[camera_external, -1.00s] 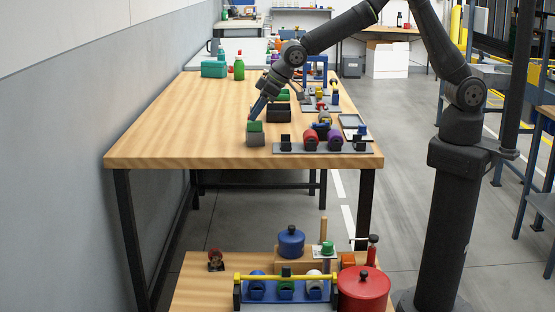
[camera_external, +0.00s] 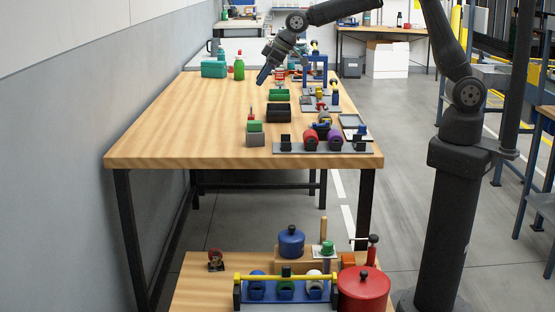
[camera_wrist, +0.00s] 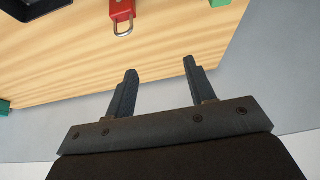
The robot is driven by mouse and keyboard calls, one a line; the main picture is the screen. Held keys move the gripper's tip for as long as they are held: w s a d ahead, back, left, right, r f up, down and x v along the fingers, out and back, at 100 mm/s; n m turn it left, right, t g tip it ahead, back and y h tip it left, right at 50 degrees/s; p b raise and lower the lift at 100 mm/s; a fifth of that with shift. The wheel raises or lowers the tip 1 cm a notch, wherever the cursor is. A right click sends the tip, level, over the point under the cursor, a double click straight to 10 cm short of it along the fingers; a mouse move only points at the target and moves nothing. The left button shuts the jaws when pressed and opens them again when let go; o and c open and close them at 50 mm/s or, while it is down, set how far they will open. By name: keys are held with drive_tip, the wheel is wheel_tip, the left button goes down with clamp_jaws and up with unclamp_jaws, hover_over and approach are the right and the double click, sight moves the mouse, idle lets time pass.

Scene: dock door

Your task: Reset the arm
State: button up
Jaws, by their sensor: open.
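My gripper (camera_external: 263,76) is raised above the wooden table (camera_external: 180,125), in front of the green bottle. In the wrist view my gripper (camera_wrist: 158,75) shows two dark fingers spread apart with nothing between them. A red padlock (camera_wrist: 122,12) with a metal shackle lies on the table ahead of the fingers. In the external view a small red thing stands by a grey block with a green top (camera_external: 255,134) near the table's front.
A dark bin (camera_external: 279,113) and a green bin (camera_external: 279,95) stand mid-table. A rack with red and purple cylinders (camera_external: 335,139) sits at the front right. A green bottle (camera_external: 239,69) and teal box (camera_external: 214,69) stand farther back. The table's left side is clear.

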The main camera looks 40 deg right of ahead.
drive_tip(key=w+a+f+n, duration=0.1)
drive_tip(key=w+a+f, duration=0.2)
drive_tip(key=w+a, duration=0.3)
drive_tip(key=w+a+f+n+g, duration=0.1)
drive_tip(key=w+a+f, duration=0.2)
drive_tip(key=w+a, duration=0.3)
drive_tip(key=shift+a+y, duration=0.3)
drive_tip(key=shift+a, duration=0.9)
